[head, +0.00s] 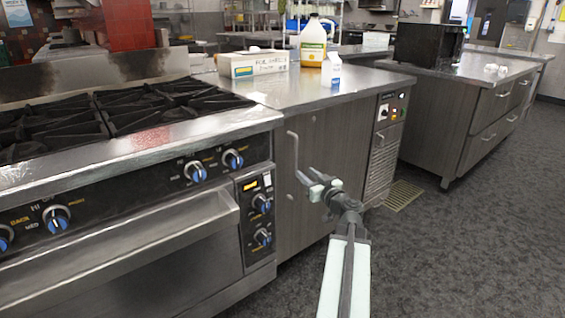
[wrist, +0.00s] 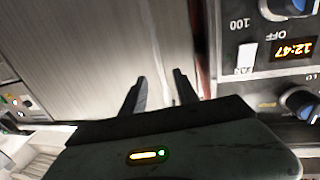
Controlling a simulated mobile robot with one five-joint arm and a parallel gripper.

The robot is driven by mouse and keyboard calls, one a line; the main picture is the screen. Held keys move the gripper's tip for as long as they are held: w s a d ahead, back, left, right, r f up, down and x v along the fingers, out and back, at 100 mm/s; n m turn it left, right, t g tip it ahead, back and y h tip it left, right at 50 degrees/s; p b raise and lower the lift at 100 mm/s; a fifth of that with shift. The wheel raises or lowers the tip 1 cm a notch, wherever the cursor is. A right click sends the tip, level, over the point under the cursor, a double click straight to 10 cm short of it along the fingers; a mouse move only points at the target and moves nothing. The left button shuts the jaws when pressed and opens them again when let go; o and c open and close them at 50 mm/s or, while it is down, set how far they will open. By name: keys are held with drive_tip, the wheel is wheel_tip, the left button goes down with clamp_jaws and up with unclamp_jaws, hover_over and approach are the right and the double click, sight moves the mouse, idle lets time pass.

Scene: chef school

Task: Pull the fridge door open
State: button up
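The fridge is the grey metal undercounter unit right of the stove. Its door (head: 313,145) looks shut and also fills the left and middle of the wrist view (wrist: 95,50). A thin bar handle (head: 295,150) stands near the door's left edge. My gripper (head: 306,177) is in front of the door by the handle's lower end. In the wrist view my gripper (wrist: 159,88) has two dark fingers spread apart, pointing at the door near its edge beside the stove panel. I see nothing clearly held. Whether the fingers touch or straddle the handle cannot be told.
The stove (head: 130,150) with knobs and an oven handle stands close on the left. A vented control panel (head: 386,140) is right of the door. A box (head: 252,65), a jug (head: 313,42) and a small carton (head: 331,70) stand on the counter. Floor (head: 460,240) is clear at right.

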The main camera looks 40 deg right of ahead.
sight(297, 166)
drive_tip(key=x, duration=0.8)
drive_tip(key=shift+w, duration=0.1)
clamp_jaws()
drive_tip(key=shift+d, duration=0.1)
idle(1.2)
